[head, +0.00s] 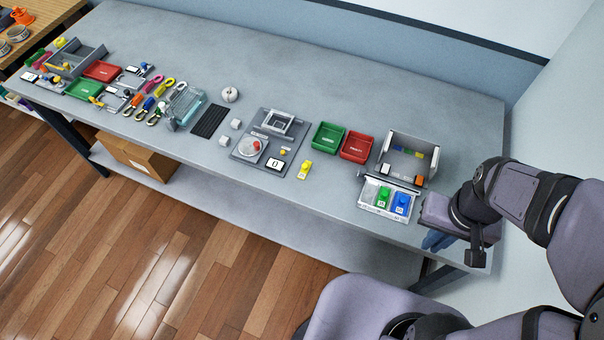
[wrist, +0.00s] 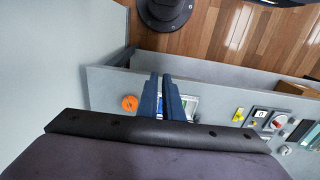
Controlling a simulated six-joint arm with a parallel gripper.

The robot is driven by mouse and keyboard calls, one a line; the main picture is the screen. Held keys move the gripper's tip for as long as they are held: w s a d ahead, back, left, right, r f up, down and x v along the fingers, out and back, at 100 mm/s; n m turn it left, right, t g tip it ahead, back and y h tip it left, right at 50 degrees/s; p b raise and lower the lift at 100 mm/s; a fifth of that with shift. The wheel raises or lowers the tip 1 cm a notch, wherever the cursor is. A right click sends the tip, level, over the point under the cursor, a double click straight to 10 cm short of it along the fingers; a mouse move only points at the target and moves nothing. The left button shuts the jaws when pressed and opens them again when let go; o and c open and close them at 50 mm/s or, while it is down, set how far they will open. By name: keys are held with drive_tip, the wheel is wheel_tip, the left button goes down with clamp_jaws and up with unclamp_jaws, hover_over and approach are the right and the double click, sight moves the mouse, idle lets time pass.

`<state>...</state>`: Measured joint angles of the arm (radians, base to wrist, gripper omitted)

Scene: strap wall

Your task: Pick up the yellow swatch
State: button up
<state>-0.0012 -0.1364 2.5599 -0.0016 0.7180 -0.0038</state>
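A small yellow piece with a pale label (head: 304,170) lies on the grey bench, right of the grey instrument panel. It also shows in the wrist view as a yellow piece (wrist: 238,114) right of my fingers. It looks like the labelled green piece (head: 383,195) and blue piece (head: 401,203) in the pale tray. My gripper (head: 435,241) is at the bench's right end, well away from the yellow piece. In the wrist view its two blue fingers (wrist: 161,76) stand slightly apart, with nothing seen between them. The fingers hide part of the tray.
A grey open box (head: 433,160) with small coloured patches, including yellow, stands behind the tray. Red (head: 358,146) and green (head: 328,137) bins stand left of it. An orange disc (wrist: 130,103) lies left of my fingers. The bench's front edge has clear strips.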

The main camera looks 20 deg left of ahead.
drive_tip(key=shift+o, duration=0.6)
drive_tip(key=o, duration=0.7)
drive_tip(key=shift+c, duration=0.2)
